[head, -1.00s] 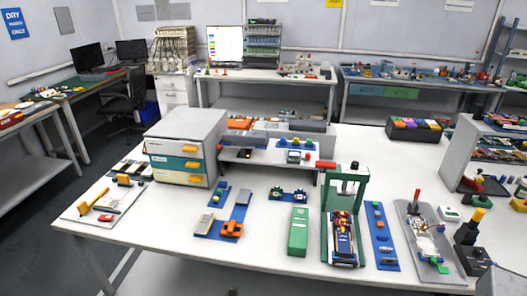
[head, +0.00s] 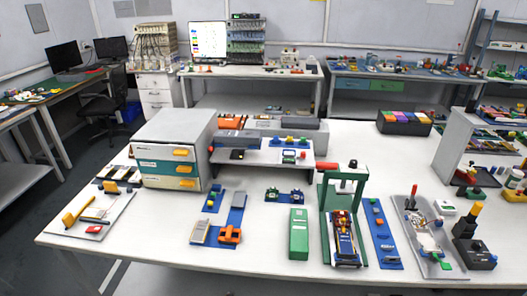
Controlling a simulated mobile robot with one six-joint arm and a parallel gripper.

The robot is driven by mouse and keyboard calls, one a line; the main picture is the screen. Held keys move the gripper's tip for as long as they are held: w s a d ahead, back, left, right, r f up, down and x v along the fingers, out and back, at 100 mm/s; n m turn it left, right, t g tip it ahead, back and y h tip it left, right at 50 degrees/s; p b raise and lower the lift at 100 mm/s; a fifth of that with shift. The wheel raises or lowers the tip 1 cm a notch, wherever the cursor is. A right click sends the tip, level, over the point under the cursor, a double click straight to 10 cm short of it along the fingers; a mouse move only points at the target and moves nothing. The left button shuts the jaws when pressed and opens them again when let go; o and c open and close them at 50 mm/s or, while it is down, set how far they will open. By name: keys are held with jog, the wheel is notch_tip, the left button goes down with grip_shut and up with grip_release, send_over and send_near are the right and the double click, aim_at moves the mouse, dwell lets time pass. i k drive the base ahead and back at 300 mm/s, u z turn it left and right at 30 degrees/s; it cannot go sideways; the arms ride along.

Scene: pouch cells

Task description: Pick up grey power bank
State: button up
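A small flat grey block (head: 201,231) lies at the front left of a blue mat (head: 237,216) on the white table. It may be the grey power bank, but it is too small to be sure. An orange piece (head: 230,235) sits just right of it. A longer grey box (head: 238,137) lies on top of the low grey shelf (head: 262,157) behind. My gripper is not in view.
A drawer cabinet (head: 178,150) stands at the left of the table (head: 150,225). A green press frame (head: 344,190), a green box (head: 299,234) and a grey tray (head: 421,237) stand to the right. Bare tabletop lies front left.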

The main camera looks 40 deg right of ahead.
aim_at(226, 137)
jog(key=z, duration=0.7)
jog(key=k, duration=1)
jog(key=u, duration=0.05)
jog(key=i, duration=0.9)
jog(key=z, duration=0.05)
